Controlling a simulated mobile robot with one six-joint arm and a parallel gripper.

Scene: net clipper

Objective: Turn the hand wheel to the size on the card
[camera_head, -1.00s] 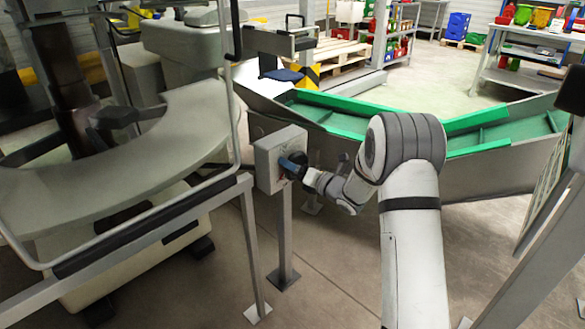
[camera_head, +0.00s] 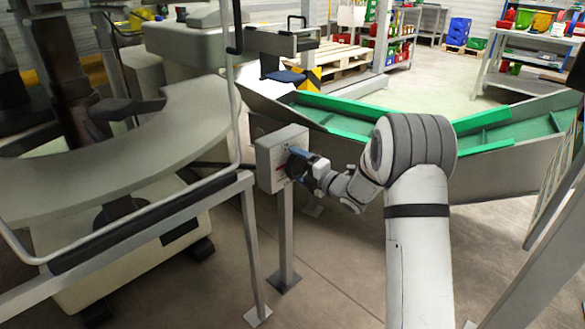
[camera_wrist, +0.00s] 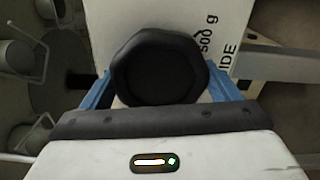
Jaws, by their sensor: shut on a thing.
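The hand wheel (camera_wrist: 158,68) is a black, many-sided knob in the middle of the wrist view. It sits on the front of a pale grey box (camera_head: 268,154) on a post, left of centre in the head view. My gripper (camera_head: 297,164) is shut on the wheel, with one blue finger on each side of it. In the wrist view the white panel (camera_wrist: 170,18) behind the wheel shows "500 g" and "IDE", partly covered by the wheel. I cannot read a size on any card.
A grey rail frame (camera_head: 150,235) and a curved grey machine (camera_head: 90,160) stand left of the box. A green-lined trough (camera_head: 490,135) lies behind my arm. A board (camera_head: 553,175) at the right edge is seen nearly edge-on. Bare floor (camera_head: 335,275) lies in front.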

